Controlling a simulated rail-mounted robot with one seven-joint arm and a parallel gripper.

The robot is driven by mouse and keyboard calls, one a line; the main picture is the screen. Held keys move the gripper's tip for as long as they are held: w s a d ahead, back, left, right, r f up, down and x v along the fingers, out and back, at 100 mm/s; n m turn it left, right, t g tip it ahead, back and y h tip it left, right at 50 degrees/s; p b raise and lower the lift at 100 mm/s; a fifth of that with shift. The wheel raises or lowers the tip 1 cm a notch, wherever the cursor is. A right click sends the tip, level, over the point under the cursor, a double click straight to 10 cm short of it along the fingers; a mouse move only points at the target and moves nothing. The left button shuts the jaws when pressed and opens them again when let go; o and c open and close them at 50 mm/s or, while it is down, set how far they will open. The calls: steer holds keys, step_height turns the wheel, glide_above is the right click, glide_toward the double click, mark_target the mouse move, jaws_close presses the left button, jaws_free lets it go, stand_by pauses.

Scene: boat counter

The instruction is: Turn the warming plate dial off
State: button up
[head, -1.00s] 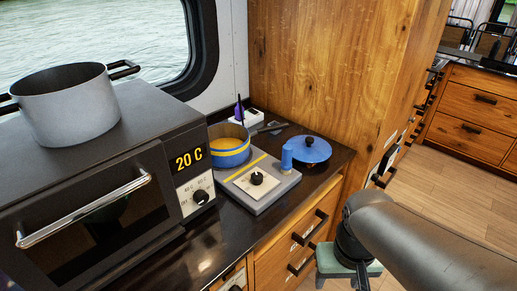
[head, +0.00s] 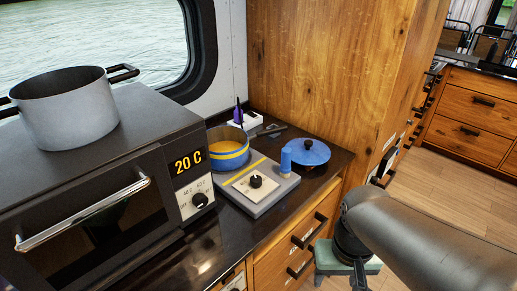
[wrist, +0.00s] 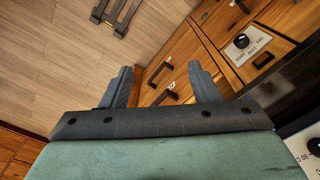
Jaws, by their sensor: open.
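The warming plate (head: 273,195) is a flat grey unit on the dark counter, with a yellow stripe. Its black dial (head: 256,181) sits on a white panel on top; its setting is too small to read. A blue pot (head: 229,157) with yellow contents stands at its rear left. My gripper (wrist: 164,72) is open and empty in the wrist view, in front of the wooden drawers. In the head view its green housing shows low at the right, below the counter and away from the dial; its fingers cannot be made out there.
An oven (head: 90,210) reading 20 C, with its own dial (head: 199,200), stands left, with a grey pot (head: 68,107) on top. A blue cylinder (head: 286,160) and blue lid (head: 308,152) are right of the plate. Another dial (wrist: 241,41) sits on the drawer front.

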steer(key=w+a+r+m+p, duration=0.1)
steer(key=w+a+r+m, duration=0.15)
steer(key=w, duration=0.35)
steer(key=w+a+r+m, duration=0.1)
steer(key=w+r, duration=0.3)
steer(key=w, duration=0.2)
steer(key=w+a+r+m+p, duration=0.1)
steer(key=w+a+r+m, duration=0.1)
steer(key=w+r, duration=0.35)
steer(key=m+p, duration=0.1)
steer(key=m, duration=0.6)
glide_toward(256, 178)
steer(key=shift+n+g, duration=0.25)
steer(key=shift+g, duration=0.05)
step_height(256, 178, down, 9)
steer(key=shift+w+r+p, duration=0.15)
steer(key=shift+r+p, duration=0.05)
steer(key=shift+p, duration=0.95)
steer(key=c, duration=1)
